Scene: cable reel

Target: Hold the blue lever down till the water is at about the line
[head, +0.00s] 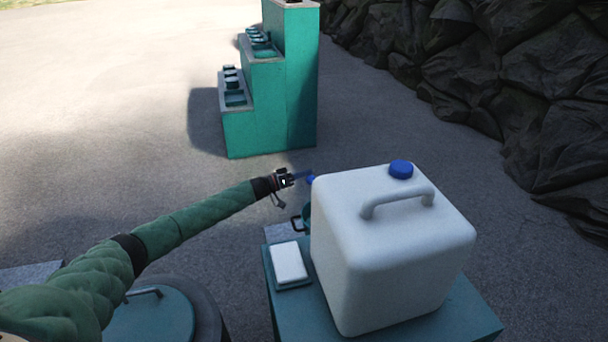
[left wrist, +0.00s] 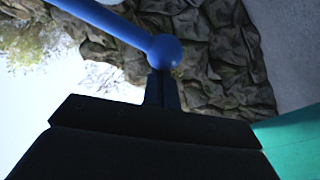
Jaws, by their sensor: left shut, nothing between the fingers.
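A large white water container (head: 390,250) with a blue cap (head: 401,169) stands on a teal stand. The blue lever's round end (head: 311,180) shows at its left side; in the left wrist view the blue lever (left wrist: 105,20) ends in a ball (left wrist: 165,51). My left gripper (head: 299,175) is shut and empty, with its fingertips (left wrist: 160,80) right at the ball; I cannot tell whether they touch. A teal cup (head: 306,217) with a dark handle is below the lever, mostly hidden by the container. The water and the line are not visible.
A white pad (head: 289,262) on a dark base lies on the teal stand (head: 400,328) in front of the cup. A round teal lid (head: 150,318) is at the lower left. A stepped teal shelf (head: 270,120) stands behind, and rocks (head: 500,80) line the right.

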